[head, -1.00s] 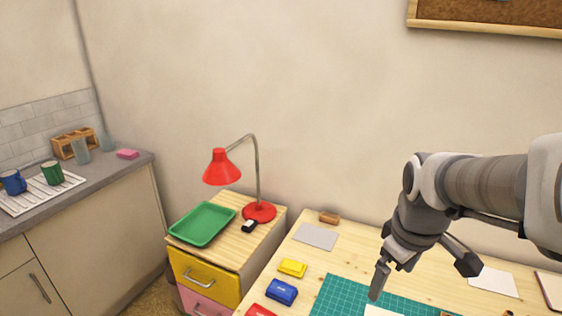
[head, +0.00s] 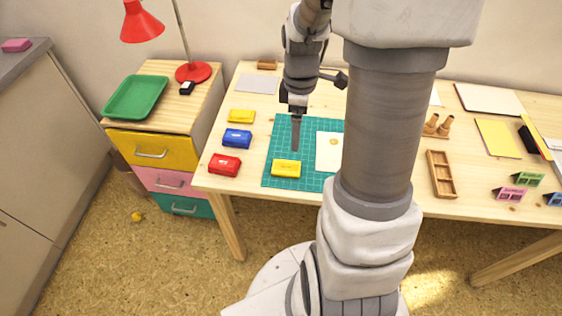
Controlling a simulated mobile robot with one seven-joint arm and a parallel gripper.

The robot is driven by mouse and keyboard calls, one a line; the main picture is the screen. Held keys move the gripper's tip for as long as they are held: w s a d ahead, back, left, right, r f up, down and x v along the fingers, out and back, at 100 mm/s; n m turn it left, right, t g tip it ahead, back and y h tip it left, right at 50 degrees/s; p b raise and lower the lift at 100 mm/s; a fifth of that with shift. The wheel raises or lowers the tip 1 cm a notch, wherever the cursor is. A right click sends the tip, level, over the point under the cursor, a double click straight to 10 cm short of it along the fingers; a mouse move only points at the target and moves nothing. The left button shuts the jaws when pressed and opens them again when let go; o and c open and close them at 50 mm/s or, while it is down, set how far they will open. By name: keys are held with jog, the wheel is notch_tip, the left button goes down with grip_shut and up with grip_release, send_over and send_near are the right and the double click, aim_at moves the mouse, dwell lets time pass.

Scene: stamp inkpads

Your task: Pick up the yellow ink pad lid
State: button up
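A yellow ink pad piece (head: 286,169) lies on the front left part of the green cutting mat (head: 270,180). A second yellow piece (head: 241,116) lies on the table left of the mat, behind the blue ink pad. I cannot tell for sure which of the two is the lid. My gripper (head: 296,148) points down over the mat, behind the yellow piece there and apart from it in the picture. It is seen edge-on, so its opening does not show. No object shows in it.
A blue ink pad (head: 237,139) and a red ink pad (head: 224,164) line the table's left side. A white paper (head: 328,152) lies on the mat, partly behind my arm. A wooden tray (head: 441,175) and stamps (head: 437,125) stand right. A drawer unit (head: 152,153) adjoins the table.

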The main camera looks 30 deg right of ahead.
jog(key=b, duration=0.2)
send_over(293, 168)
jog(key=f, duration=0.8)
jog(key=shift+w+d+f, duration=0.15)
jog(key=shift+w+d, duration=0.1)
jog(key=shift+d, duration=0.15)
jog(key=f, duration=0.3)
jog(key=f+b, duration=0.1)
jog(key=shift+s+a+f, duration=0.15)
jog(key=shift+s+a, duration=0.1)
jog(key=shift+a, duration=0.15)
jog(key=shift+f, duration=0.45)
jog(key=c, duration=1.4)
jog(key=shift+r, duration=0.1)
